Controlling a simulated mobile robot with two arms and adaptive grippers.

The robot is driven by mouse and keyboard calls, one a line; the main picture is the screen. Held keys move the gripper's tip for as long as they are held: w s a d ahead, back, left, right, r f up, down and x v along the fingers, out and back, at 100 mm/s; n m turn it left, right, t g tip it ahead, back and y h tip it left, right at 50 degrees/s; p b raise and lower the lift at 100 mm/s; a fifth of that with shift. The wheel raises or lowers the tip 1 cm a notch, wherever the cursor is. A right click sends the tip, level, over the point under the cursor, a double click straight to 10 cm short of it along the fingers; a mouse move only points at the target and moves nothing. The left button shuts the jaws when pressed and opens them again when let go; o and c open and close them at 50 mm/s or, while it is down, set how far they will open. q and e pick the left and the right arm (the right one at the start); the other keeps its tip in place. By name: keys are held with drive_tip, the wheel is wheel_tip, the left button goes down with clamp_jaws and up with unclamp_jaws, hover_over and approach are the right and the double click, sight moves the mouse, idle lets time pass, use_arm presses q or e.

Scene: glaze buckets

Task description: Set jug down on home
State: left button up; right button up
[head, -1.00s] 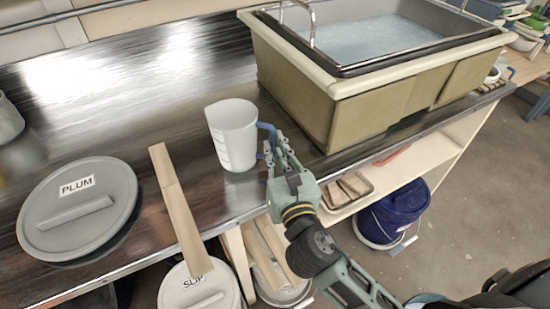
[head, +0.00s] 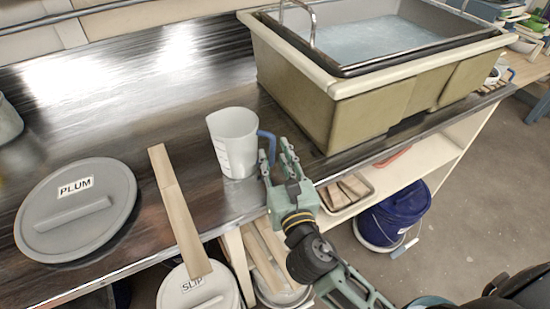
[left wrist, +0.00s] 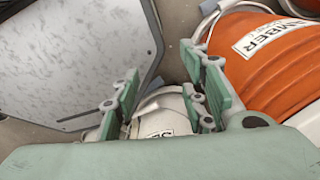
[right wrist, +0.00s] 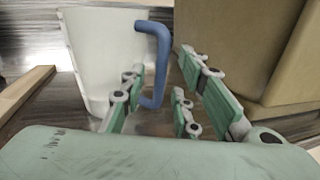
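The jug (head: 233,143) is white and translucent with a blue handle (head: 267,146). It stands upright on the dark metal bench, left of the sink. My right gripper (head: 276,166) is open just in front of and right of the handle. In the right wrist view the jug (right wrist: 95,60) stands at the left, and the handle shows near the open fingers (right wrist: 155,110), not clamped. No marked home spot can be made out. My left gripper (left wrist: 168,105) is open and shows only in the left wrist view, above buckets.
A sink tub (head: 350,110) stands right of the jug. A wooden stick (head: 178,212) lies left of it and overhangs the bench front. A grey PLUM lid (head: 80,225) is further left. An orange bucket (left wrist: 265,60) is in the left wrist view.

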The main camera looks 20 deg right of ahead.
drive_tip(key=shift+r, duration=0.1)
drive_tip(key=s+b, duration=0.3)
drive_tip(key=s, duration=0.9)
drive_tip(key=shift+a, duration=0.2)
idle(0.9)
